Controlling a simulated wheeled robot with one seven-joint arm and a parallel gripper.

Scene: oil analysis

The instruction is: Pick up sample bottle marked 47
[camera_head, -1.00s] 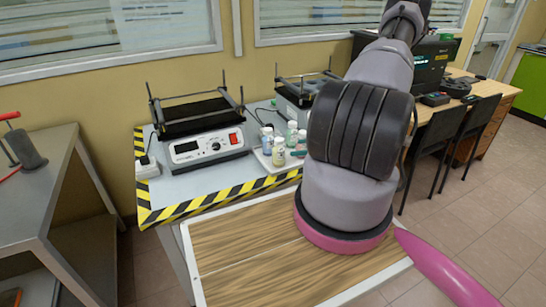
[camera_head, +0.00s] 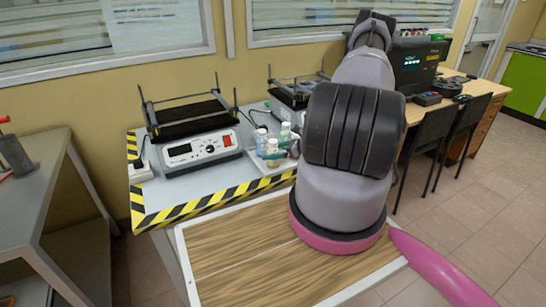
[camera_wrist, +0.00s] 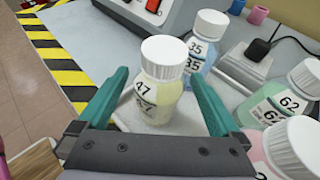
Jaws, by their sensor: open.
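The bottle marked 47 (camera_wrist: 160,98) has a white ribbed cap and yellowish contents. It stands upright on a white tray (camera_wrist: 128,112), between the two teal fingers of my gripper (camera_wrist: 157,76) in the wrist view. The fingers are open, one on each side of the bottle, and I cannot tell whether either touches it. In the head view, the bottle 47 (camera_head: 272,147) is at the front of the bottle group, with teal finger parts beside it. My arm covers much of the gripper there.
Bottle 35 (camera_wrist: 207,42) stands just behind bottle 47. Bottle 62 (camera_wrist: 285,95) and a pink bottle (camera_wrist: 291,150) stand to the right. A black plug (camera_wrist: 258,52) lies behind. A shaker device (camera_head: 200,148) is left of the tray on the bench with striped edges (camera_head: 215,202).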

